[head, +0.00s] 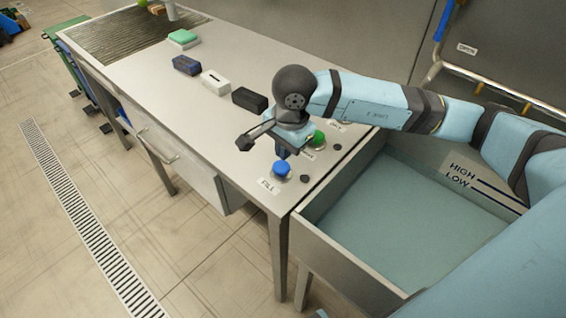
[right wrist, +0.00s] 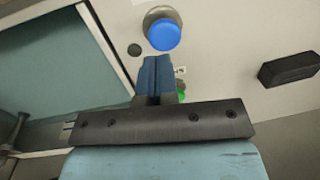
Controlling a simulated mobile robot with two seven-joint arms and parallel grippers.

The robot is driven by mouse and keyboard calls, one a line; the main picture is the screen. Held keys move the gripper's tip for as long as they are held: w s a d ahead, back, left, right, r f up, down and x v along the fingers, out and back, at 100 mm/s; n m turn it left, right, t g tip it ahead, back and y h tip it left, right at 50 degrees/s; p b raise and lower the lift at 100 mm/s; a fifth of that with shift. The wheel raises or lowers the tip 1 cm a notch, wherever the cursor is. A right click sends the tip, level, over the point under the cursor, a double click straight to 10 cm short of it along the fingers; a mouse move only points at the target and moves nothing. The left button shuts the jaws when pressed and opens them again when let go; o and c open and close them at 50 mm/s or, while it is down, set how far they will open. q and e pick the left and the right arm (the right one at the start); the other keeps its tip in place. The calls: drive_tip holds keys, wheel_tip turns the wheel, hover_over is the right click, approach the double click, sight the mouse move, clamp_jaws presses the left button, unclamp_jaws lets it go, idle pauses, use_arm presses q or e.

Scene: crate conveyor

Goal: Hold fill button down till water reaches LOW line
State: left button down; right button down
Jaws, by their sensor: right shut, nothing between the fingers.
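The blue fill button (head: 281,169) sits on the table's front corner beside a FILL label (head: 269,186). It also shows in the right wrist view (right wrist: 163,33), just beyond my fingertips. My right gripper (head: 283,150) is shut and empty, pointing down above the panel between the blue button and a green button (head: 317,138). In the head view a gap shows between the fingertips and the blue button. The tank (head: 352,262) right of the table holds pale water (head: 400,215). HIGH and LOW lines (head: 482,186) are on its far wall; the water surface looks below LOW. My left gripper is out of view.
A black block (head: 249,100), a white block (head: 215,81), a dark blue block (head: 186,65) and a green-topped block (head: 183,38) lie in a row on the table. A ribbed drain area (head: 130,32) is at the back.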

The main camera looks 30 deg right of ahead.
sight(287, 169)
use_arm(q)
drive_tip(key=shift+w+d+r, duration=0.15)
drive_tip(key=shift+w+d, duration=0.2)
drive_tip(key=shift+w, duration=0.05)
use_arm(e)
wheel_tip(287, 169, up, 8)
drive_tip(key=shift+d, duration=0.25)
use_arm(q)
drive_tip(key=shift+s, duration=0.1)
use_arm(e)
drive_tip(key=shift+s+r, duration=0.1)
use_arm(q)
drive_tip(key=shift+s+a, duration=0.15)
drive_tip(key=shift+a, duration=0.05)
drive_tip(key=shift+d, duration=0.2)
